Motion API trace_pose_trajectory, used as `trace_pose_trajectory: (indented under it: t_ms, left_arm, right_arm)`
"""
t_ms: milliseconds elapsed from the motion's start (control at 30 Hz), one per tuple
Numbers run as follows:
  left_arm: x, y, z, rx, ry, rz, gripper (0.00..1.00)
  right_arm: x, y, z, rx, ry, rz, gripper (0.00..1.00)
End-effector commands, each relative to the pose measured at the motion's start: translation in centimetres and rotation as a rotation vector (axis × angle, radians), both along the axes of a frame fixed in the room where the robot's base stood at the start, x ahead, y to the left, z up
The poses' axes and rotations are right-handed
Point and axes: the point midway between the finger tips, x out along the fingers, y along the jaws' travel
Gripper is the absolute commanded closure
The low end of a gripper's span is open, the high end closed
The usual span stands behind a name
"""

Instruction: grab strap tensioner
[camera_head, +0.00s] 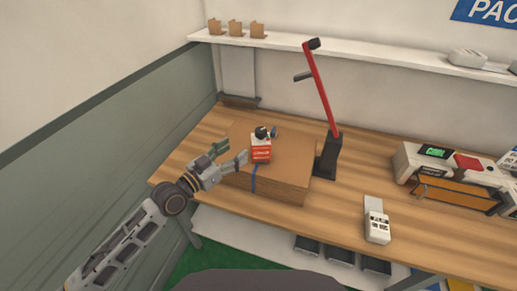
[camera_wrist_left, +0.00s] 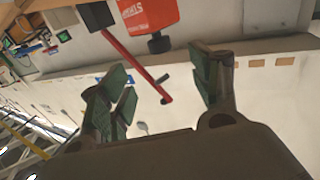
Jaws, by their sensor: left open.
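A blue strap (camera_head: 254,180) runs down the box's front. My left gripper (camera_head: 231,154) is open and empty, just left of the tensioner and apart from it. In the left wrist view its green-padded fingers (camera_wrist_left: 162,80) are spread wide. My right gripper is not in view.
A black stand with a red arm (camera_head: 321,90) rises right behind the box. A white handheld device (camera_head: 377,225) lies to the right, near a grey machine (camera_head: 450,175). A white shelf (camera_head: 350,48) runs along the wall.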

Motion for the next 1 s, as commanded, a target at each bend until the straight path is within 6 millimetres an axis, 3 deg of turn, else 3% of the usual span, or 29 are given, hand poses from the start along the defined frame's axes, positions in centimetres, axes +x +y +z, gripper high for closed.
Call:
trace_pose_trajectory:
  t_ms: [467,1000]
  left_arm:
    - [0.3,-0.2,0.1,-0.002,-0.001,0.001,0.37]
    - [3.5,-2.9,0.2,-0.003,-0.001,0.001,0.37]
  right_arm:
    - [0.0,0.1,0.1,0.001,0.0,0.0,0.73]
    - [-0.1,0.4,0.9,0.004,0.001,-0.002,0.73]
